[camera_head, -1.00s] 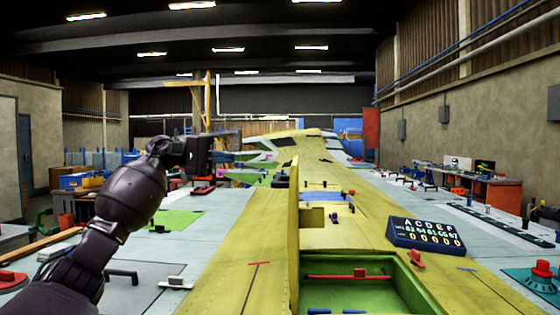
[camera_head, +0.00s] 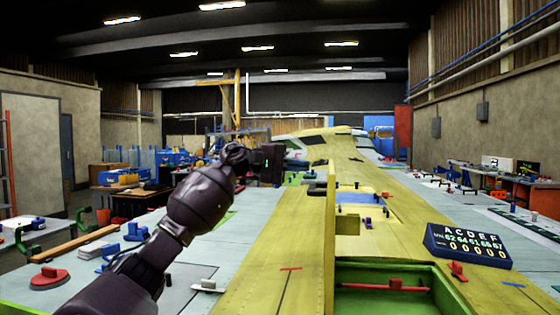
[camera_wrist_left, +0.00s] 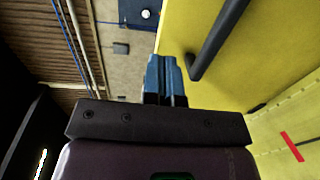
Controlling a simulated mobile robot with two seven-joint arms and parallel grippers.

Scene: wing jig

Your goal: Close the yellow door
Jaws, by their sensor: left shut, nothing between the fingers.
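The yellow door (camera_head: 331,235) stands upright, edge-on in the head view, along the left side of an open green-lined compartment (camera_head: 385,299). In the left wrist view the door's yellow face (camera_wrist_left: 265,60) fills the upper right, with a dark bar handle (camera_wrist_left: 218,38) on it. My left gripper (camera_head: 288,152) is left of the door's far end in the head view. In the left wrist view its blue fingers (camera_wrist_left: 164,72) are shut and empty, beside the door's edge and left of the handle. I cannot tell whether they touch the door. My right gripper is not in view.
A dark blue number display (camera_head: 466,246) stands on the yellow wing right of the compartment. Small clamps and tools sit on the grey surface (camera_head: 180,262) at left. Workbenches line the right wall.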

